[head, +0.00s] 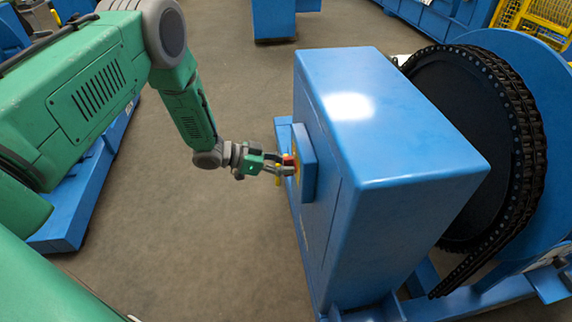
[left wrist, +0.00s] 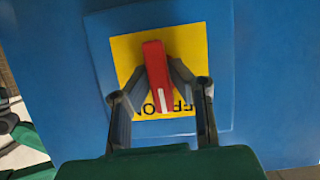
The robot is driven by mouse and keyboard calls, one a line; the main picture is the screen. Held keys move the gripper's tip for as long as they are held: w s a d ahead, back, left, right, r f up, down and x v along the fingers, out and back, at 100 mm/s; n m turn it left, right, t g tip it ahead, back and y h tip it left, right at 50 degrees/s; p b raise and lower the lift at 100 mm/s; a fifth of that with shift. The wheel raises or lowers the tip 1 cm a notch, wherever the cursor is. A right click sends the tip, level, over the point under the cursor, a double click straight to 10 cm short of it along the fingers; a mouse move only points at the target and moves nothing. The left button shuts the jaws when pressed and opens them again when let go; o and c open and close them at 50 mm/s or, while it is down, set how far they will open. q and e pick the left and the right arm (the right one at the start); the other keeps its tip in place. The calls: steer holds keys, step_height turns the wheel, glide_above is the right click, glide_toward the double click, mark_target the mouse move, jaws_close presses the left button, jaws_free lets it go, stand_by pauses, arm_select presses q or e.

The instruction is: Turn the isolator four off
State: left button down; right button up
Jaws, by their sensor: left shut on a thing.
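The isolator is a red handle (left wrist: 156,72) on a yellow plate (left wrist: 190,42), fixed to a blue square panel on the blue cabinet. The handle is slightly tilted in the left wrist view, with a white mark near its lower end. Dark lettering on the plate is upside down and partly hidden by the handle and fingers. My left gripper (left wrist: 158,72) is shut on the handle, one finger on each side. In the head view, my left gripper (head: 283,170) reaches the cabinet's left face, and only a bit of the red handle (head: 288,159) shows. My right gripper is out of view.
The blue cabinet (head: 400,130) stands at centre right. Behind it are a large dark chain wheel (head: 460,110) and a chain (head: 522,150) on a blue frame. The grey floor (head: 200,250) left of the cabinet is clear. A yellow barrier (head: 540,20) stands at the back right.

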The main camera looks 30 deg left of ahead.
arm_select(q)
steer(key=n, duration=0.1)
steer(key=n+g+h, duration=0.1)
steer(key=shift+a+f+n+b, duration=0.15)
steer(key=shift+a+n+b, duration=0.05)
steer(key=shift+n+b, duration=0.1)
steer(key=shift+w+n+g+h+b, duration=0.1)
steer(key=shift+n+g+h+b, duration=0.55)
steer(key=shift+n, duration=0.35)
steer(key=shift+n+h, duration=0.35)
steer(key=shift+n, duration=0.25)
steer(key=shift+w, duration=0.1)
steer(key=shift+a, duration=0.1)
steer(key=c, duration=1.5)
jaws_free()
